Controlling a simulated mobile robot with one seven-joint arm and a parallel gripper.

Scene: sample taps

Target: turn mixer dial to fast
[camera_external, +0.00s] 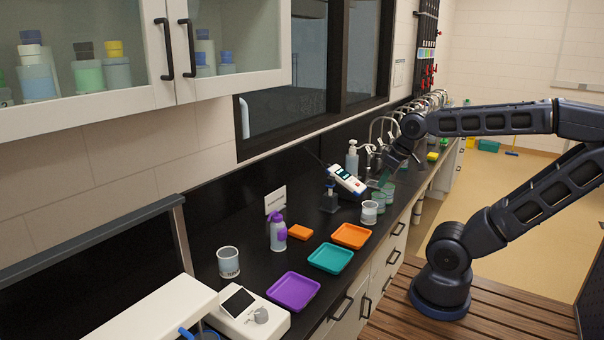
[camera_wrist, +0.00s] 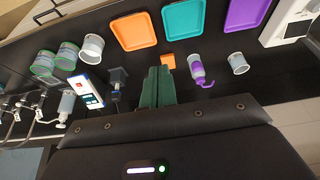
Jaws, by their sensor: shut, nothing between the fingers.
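The mixer (camera_external: 240,325) is a low white box with a dark square screen at the near end of the black counter. Its grey dial (camera_external: 261,315) sits on top, right of the screen; its setting is too small to read. My gripper (camera_external: 383,181) is far down the counter near the sinks, well away from the mixer. Its green fingers (camera_wrist: 158,72) are together and empty in the wrist view.
Purple (camera_external: 293,291), teal (camera_external: 330,258) and orange (camera_external: 351,236) trays lie along the counter's front. A purple-and-white bottle (camera_external: 278,234), a cup (camera_external: 228,262) and a white-and-blue meter (camera_external: 346,180) stand between gripper and mixer. Wall cabinets (camera_external: 150,95) hang above the near end.

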